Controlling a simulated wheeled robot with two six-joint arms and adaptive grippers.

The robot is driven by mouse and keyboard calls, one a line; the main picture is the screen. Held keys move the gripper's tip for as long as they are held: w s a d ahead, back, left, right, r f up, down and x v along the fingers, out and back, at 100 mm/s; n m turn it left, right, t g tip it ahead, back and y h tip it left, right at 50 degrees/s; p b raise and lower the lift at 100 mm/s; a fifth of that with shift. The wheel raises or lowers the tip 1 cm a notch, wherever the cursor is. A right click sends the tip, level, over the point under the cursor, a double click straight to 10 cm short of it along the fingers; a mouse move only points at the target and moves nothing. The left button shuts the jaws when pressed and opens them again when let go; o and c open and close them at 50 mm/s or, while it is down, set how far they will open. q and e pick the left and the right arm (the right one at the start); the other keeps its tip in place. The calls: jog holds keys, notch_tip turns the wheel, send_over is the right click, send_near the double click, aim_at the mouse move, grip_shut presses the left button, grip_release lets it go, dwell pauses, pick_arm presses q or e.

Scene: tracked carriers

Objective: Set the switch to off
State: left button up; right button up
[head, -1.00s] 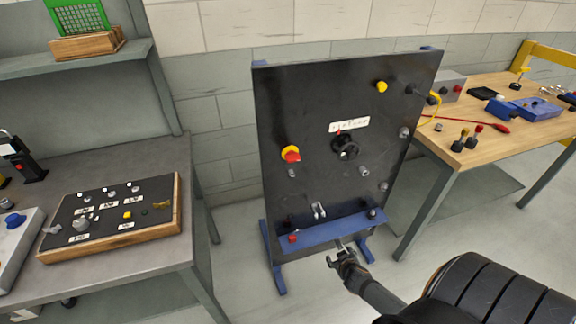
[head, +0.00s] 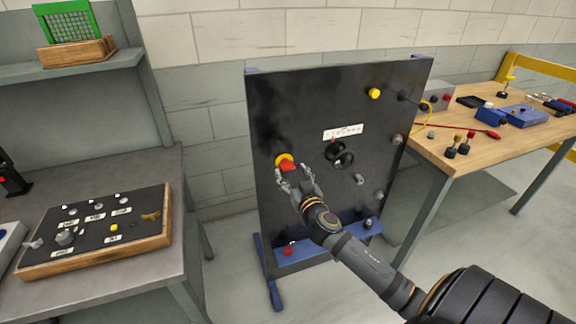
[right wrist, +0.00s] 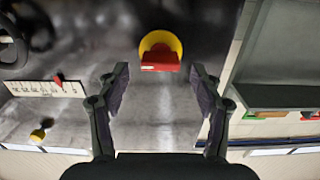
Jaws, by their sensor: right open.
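The switch is a red handle on a round yellow base (head: 284,161), on the upper left part of the black panel (head: 310,110). In the right wrist view the red handle (right wrist: 160,62) lies across the yellow disc, just beyond and between my fingertips. My right gripper (head: 290,181) is open and empty, just below and in front of the switch. Its fingers (right wrist: 160,88) stand on both sides with a gap between them, and I see no clear contact. My left gripper is not in view.
A black handwheel (head: 338,155) and a white scale plate (head: 343,132) with a red pointer sit right of the switch. A yellow knob (head: 374,93) is higher up. A grey bench with a control board (head: 165,222) stands left, a wooden workbench (head: 440,157) right.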

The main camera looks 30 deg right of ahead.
aim_at(289, 169)
jog(key=shift+p+x, duration=0.3)
jog(key=shift+x, duration=1.45)
jog(key=shift+a, duration=0.1)
jog(key=c, duration=1.1)
jog(key=shift+c, duration=0.2)
